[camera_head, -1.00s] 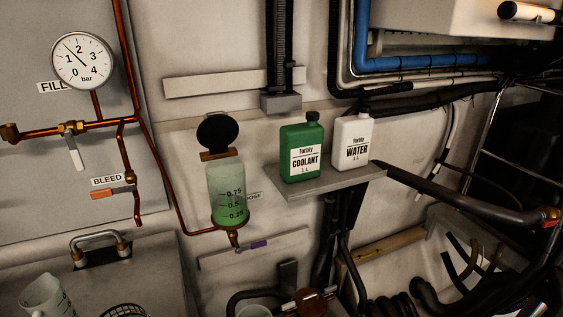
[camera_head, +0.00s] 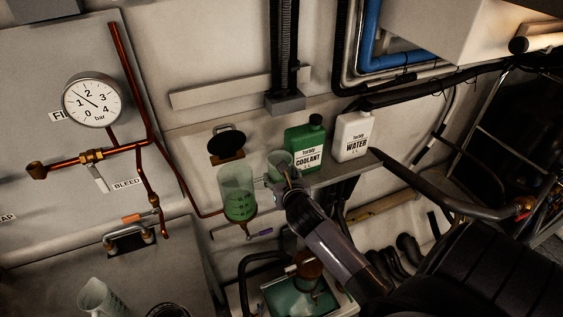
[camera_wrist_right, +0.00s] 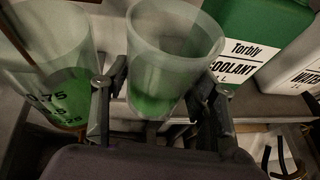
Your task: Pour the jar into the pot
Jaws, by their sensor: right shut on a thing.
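The pot (camera_head: 238,203) is a clear, marked cylinder on the wall with green liquid inside. Its dark round lid (camera_head: 229,142) stands open behind it. My right gripper (camera_head: 283,180) is shut on a clear jar (camera_head: 279,160) just right of the pot. In the wrist view, the jar (camera_wrist_right: 165,60) sits between the fingers (camera_wrist_right: 160,110), roughly upright, with green liquid low inside. The pot (camera_wrist_right: 55,45) is close on its left there; I cannot tell whether they touch. My left gripper is not in view.
A green coolant bottle (camera_head: 304,143) and a white water bottle (camera_head: 354,136) stand on a shelf (camera_head: 337,170) behind and right of the jar. Copper pipes (camera_head: 150,95) run left of the pot. A clear jug (camera_head: 97,297) stands at lower left.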

